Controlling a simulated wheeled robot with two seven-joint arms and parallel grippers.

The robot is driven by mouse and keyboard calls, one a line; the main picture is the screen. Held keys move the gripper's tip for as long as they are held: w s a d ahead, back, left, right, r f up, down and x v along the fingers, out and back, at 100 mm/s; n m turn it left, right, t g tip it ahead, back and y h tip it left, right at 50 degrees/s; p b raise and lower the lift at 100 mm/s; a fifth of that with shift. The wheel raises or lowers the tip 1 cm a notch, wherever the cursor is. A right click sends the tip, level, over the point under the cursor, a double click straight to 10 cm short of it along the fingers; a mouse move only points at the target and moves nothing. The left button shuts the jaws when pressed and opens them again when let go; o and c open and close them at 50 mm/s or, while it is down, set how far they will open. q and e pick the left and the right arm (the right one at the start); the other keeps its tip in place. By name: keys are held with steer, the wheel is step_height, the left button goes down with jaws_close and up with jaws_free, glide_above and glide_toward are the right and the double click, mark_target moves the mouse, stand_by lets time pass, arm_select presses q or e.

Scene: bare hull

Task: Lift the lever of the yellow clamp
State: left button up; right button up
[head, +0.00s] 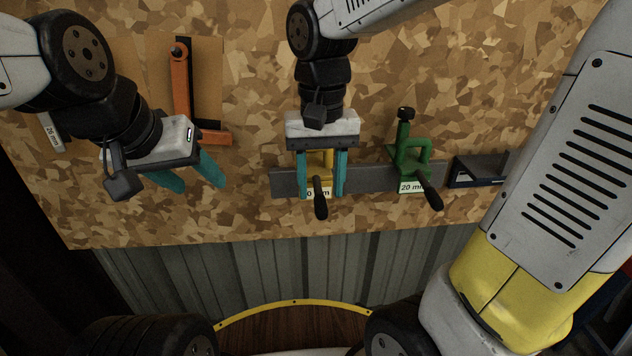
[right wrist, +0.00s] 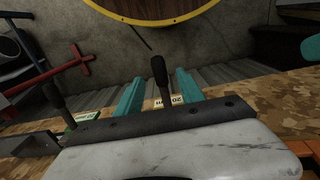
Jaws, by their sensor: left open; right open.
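The yellow clamp (head: 321,161) sits on a grey rail on the board, mostly hidden behind my right gripper. Its black-handled lever (head: 320,200) hangs downward over a white label. In the right wrist view the lever handle (right wrist: 160,72) stands out between the teal fingers. My right gripper (head: 321,192) is open, with one finger on each side of the yellow clamp. The fingers appear apart from the lever; contact with the clamp body cannot be told. My left gripper (head: 198,184) is open and empty, left of the rail in front of the board.
A green clamp (head: 408,150) with a black handle stands on the same grey rail (head: 372,178), to the right. An orange clamp (head: 182,95) hangs at upper left. A dark holder (head: 475,170) is at the rail's right. Corrugated metal lies below the board.

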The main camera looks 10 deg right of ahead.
mark_target(320, 201)
steer(key=shift+f, duration=1.65)
jaws_close()
steer(key=shift+r, duration=0.15)
steer(key=r+g, duration=0.1)
steer(key=w+r+g, duration=0.1)
steer(key=g, duration=0.1)
steer(key=shift+w+r+g, duration=0.3)
steer(key=shift+r+g, duration=0.15)
steer(key=shift+g, duration=0.55)
steer(key=shift+w+r+g, duration=0.3)
steer(key=shift+r+g, duration=0.15)
steer(key=shift+g, duration=0.55)
